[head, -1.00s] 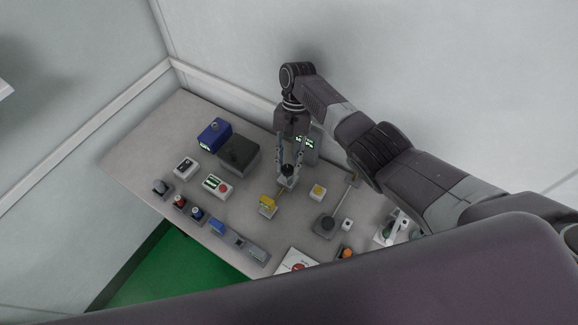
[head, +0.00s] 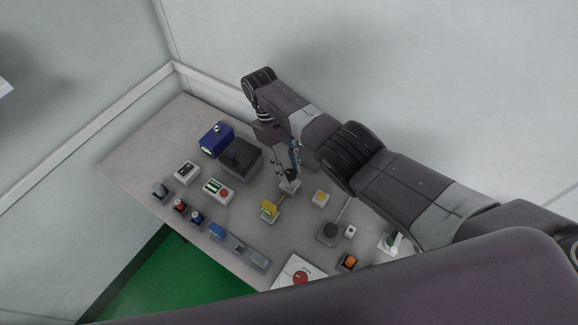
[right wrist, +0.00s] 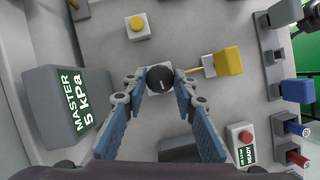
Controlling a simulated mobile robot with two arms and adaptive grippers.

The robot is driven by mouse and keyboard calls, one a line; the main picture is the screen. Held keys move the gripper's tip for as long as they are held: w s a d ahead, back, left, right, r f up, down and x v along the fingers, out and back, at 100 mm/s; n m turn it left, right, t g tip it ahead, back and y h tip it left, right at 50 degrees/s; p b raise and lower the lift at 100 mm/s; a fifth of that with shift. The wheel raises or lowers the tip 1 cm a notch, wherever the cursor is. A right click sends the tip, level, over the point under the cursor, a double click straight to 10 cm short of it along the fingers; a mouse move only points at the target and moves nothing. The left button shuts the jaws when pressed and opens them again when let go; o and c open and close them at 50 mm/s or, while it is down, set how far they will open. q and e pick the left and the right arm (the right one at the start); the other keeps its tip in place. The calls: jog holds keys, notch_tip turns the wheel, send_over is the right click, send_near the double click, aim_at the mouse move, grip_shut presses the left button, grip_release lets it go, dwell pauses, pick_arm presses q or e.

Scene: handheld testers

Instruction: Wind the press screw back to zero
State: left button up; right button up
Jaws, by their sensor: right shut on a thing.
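The press screw shows as a round black knob (right wrist: 159,79) with a pale mark, on a small grey base (head: 290,187). My right gripper (head: 289,172) reaches down over it from above. In the right wrist view its two blue-padded fingers (right wrist: 158,85) are closed on the knob from both sides. A thin brass tube joins the base to a yellow block (right wrist: 228,61), which also shows in the head view (head: 269,209). A grey master gauge (right wrist: 68,100) beside it reads "MASTER 5 kPa". My left gripper is not in view.
A box with a red button and a display reading READY (head: 218,191) stands nearby. A dark grey box (head: 242,157) and a blue box (head: 216,139) stand at the back.

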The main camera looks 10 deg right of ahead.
jog(key=n+p, duration=0.1)
jog(key=n, duration=0.1)
jog(key=n+t+h+p, duration=0.1)
jog(key=n+p, duration=0.1)
jog(key=shift+s+a+r+n, duration=0.15)
jog(key=shift+s+n, duration=0.05)
jog(key=shift+n, duration=0.1)
jog(key=n+p, duration=0.2)
jog(key=n+t+h+p, duration=0.1)
jog(key=n+p, duration=0.1)
jog(key=shift+s+n+t, duration=0.2)
jog(key=shift+n+t, duration=0.1)
jog(key=shift+a+n+t+p, duration=0.1)
jog(key=shift+n+t+p, duration=0.3)
jog(key=shift+n+p, duration=0.55)
jog(key=shift+s+f+n+t+p, duration=0.1)
jog(key=shift+n+t+p, duration=0.15)
jog(key=shift+n, duration=0.4)
jog(key=shift+s+f+n+t+p, duration=0.1)
jog(key=shift+n+t+p, duration=0.15)
jog(key=shift+n, duration=0.35)
jog(key=shift+f+n+t, duration=0.1)
jog(key=shift+n+t, duration=0.5)
jog(key=shift+n, duration=0.9)
jog(key=shift+s, duration=0.1)
jog(key=o, duration=0.9)
jog(key=shift+o, duration=1.1)
jog(key=shift+w, duration=0.2)
